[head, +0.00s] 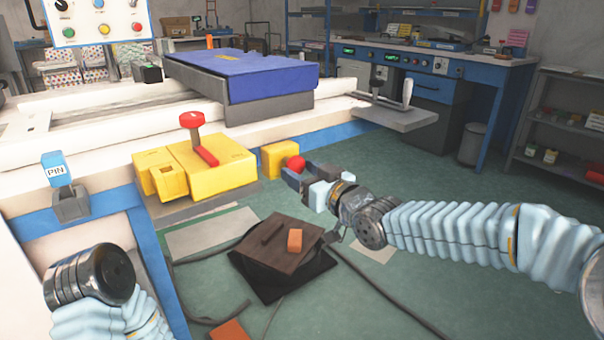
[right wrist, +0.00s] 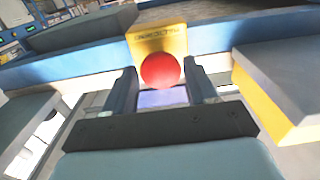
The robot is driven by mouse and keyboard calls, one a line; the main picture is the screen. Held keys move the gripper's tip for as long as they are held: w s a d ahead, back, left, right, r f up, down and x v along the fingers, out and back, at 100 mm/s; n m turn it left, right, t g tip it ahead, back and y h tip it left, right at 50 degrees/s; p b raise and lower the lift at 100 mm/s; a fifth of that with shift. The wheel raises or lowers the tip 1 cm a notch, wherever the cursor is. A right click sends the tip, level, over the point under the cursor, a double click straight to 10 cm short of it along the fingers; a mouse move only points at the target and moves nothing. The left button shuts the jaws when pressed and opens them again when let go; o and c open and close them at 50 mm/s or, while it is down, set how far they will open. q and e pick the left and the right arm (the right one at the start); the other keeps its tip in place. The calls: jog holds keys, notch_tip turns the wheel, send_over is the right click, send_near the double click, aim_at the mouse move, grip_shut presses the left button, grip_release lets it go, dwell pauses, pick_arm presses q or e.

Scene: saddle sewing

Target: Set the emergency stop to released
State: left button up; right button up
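The emergency stop is a round red button (head: 297,163) on a yellow box (head: 278,158) fixed to the front of the white and blue machine. In the right wrist view the red button (right wrist: 161,70) sits centred in front of the yellow plate (right wrist: 158,40). My right gripper (head: 303,178) is at the button, with its fingers apart. In the right wrist view the right gripper (right wrist: 161,90) has one finger on each side of the button; whether they touch it I cannot tell. My left arm shows at the lower left, but its gripper is out of view.
A larger yellow block (head: 225,160) with a red lever (head: 193,135) is left of the button. A blue PIN tag (head: 56,168) stands further left. A dark pedal (head: 275,250) and cables lie on the green floor below. A grey side shelf (head: 400,117) projects at the right.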

jog(key=shift+o, duration=1.4)
jog(key=shift+d, duration=0.1)
jog(key=v, duration=1.3)
jog(key=shift+s+d, duration=0.2)
jog(key=shift+s, duration=0.15)
